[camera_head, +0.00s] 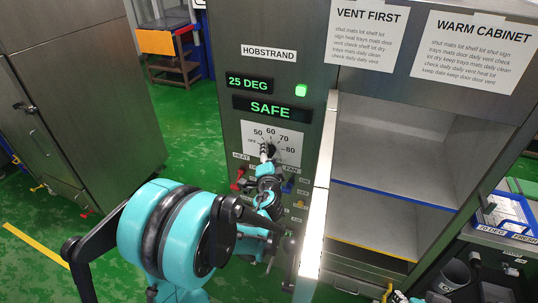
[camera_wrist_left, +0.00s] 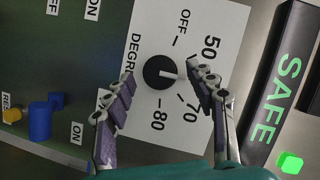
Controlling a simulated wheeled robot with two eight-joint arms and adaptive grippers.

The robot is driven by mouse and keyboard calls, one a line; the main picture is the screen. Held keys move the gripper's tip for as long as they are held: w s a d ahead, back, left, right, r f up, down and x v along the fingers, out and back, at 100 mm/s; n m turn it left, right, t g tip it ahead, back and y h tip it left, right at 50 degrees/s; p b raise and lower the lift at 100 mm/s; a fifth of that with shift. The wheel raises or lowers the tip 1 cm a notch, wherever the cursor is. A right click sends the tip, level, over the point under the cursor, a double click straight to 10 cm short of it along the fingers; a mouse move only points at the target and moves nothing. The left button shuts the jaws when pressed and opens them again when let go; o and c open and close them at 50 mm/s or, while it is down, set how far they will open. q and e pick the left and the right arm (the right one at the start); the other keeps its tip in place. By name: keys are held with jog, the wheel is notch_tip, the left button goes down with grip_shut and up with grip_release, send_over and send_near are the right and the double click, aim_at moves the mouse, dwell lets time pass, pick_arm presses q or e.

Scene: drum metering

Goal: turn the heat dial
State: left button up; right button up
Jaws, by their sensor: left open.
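The heat dial (camera_wrist_left: 160,72) is a round black knob with a white pointer line, on a white scale plate (camera_wrist_left: 190,25) marked OFF, 50, 70 and 80. In the wrist view the pointer points right, toward the part of the scale between 50 and 70, where a finger covers the 60. My left gripper (camera_wrist_left: 162,78) is open, with one finger on each side of the dial; I cannot tell whether they touch it. In the head view the left gripper (camera_head: 267,154) is in front of the plate and partly hides the dial. My right gripper is not in view.
Above the dial, a display (camera_head: 249,83) reads 25 DEG and another (camera_head: 269,107) reads SAFE, beside a lit green lamp (camera_head: 301,90). A red control (camera_head: 237,186) and blue ones sit below. The open warm cabinet (camera_head: 395,165) stands to the right.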

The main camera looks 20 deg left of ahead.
pick_arm(q)
jog(key=v, duration=1.1)
jog(key=s+d+f+n+g+h, duration=0.2)
jog(key=s+d+n+g+h, duration=0.1)
jog(key=s, duration=0.6)
jog(key=s+d+f+n+g+h, duration=0.3)
jog(key=s+d+n+g, duration=0.1)
jog(key=s, duration=0.5)
jog(key=shift+s+d+f+n+g+h, duration=0.3)
jog(key=shift+s+d+n+g, duration=0.15)
jog(key=shift+n, duration=0.35)
